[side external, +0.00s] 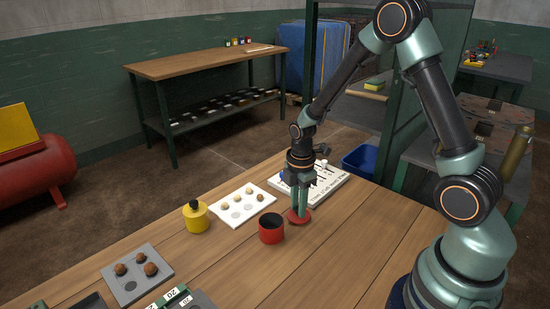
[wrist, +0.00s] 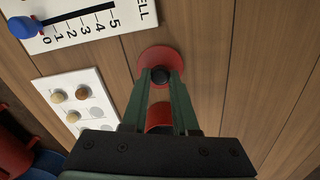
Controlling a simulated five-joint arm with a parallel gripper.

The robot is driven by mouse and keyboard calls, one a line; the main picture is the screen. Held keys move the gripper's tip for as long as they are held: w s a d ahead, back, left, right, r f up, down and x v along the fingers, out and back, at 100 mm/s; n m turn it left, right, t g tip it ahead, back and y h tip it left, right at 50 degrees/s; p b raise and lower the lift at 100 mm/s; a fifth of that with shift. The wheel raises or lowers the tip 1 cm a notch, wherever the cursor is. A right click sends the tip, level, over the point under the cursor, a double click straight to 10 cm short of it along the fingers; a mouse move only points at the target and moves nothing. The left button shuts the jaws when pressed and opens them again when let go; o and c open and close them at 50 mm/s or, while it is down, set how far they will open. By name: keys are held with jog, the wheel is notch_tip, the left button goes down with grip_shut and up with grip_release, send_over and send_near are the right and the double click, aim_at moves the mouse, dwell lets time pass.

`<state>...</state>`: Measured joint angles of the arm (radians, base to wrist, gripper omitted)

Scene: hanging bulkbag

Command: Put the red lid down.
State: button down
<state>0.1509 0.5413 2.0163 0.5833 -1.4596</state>
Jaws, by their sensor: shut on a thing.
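My gripper (side external: 300,212) points down at the wooden table, its green fingers shut on the black knob of the red lid (side external: 297,217). In the wrist view the lid (wrist: 154,53) is a flat red disc in front of the fingertips (wrist: 161,76), with the dark knob between them. The lid is at or very close to the table top; I cannot tell whether it touches. The open red pot (side external: 271,234) stands just left of the lid; part of it (wrist: 159,117) shows between the fingers in the wrist view.
A yellow pot (side external: 195,221) with a black knob stands left. A white card (side external: 223,211) with round spots and small balls lies behind the red pot. A white scale board (side external: 334,184) lies behind my gripper. A grey tray (side external: 124,290) holds brown balls. Bare table lies right of the lid.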

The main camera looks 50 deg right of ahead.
jog(key=shift+f, duration=0.1)
jog(key=c, duration=0.7)
grip_release()
notch_tip(320, 180, up, 12)
jog(key=shift+s+a+r+m+t, duration=0.95)
jog(key=shift+s+r+m, duration=0.75)
jog(key=shift+m, duration=0.8)
jog(key=shift+s+a+r+m+t, duration=0.95)
jog(key=shift+s+r+m, duration=0.4)
jog(key=shift+r+m, duration=0.95)
jog(key=shift+s+a+r+m+t, duration=0.95)
jog(key=shift+s+r+m, duration=0.6)
jog(key=shift+m, duration=1.15)
jog(key=shift+r, duration=0.1)
